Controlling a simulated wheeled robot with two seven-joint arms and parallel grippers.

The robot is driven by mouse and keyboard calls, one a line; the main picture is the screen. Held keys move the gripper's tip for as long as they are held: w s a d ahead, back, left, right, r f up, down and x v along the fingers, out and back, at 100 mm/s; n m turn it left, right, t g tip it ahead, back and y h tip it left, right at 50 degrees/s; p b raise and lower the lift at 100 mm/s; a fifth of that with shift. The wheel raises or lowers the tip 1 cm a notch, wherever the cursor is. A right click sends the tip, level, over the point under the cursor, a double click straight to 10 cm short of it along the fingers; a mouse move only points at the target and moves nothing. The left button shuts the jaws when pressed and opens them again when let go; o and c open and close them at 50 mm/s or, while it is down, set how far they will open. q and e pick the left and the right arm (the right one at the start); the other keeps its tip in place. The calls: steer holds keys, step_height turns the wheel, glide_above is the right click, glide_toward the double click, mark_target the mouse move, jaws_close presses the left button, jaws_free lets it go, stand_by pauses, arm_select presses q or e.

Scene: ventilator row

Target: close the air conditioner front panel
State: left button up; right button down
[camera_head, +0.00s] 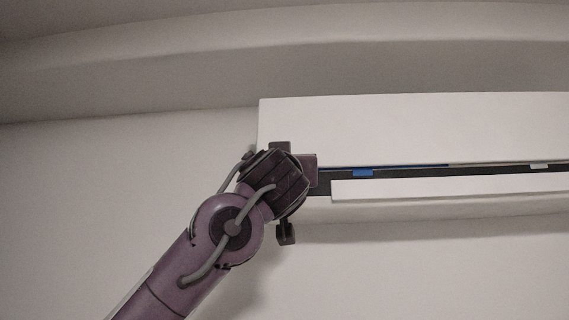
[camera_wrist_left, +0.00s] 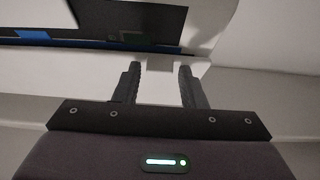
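The air conditioner is a long white unit on the wall. Its white front panel (camera_head: 420,128) shows in the head view, with a dark gap (camera_head: 400,182) below it and a white lower strip (camera_head: 450,189) under the gap. My left gripper (camera_head: 288,186) is at the unit's left end, near the gap; its fingertips are hard to make out there. In the left wrist view my left gripper (camera_wrist_left: 158,70) has its two dark fingers apart, with a pale surface beyond and between them. I cannot tell whether they touch it. My right gripper is not in view.
A blue piece (camera_head: 363,173) and a small white piece (camera_head: 539,166) sit along the gap. In the left wrist view a dark plate (camera_wrist_left: 130,18) and blue strips show ahead of the fingers. Bare wall (camera_head: 110,190) lies left of the unit.

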arm_select(q)
steer(key=shift+o, duration=1)
steer(key=shift+w, duration=0.15)
steer(key=b+v, duration=0.5)
steer(key=v, duration=0.3)
steer(key=shift+w, duration=0.1)
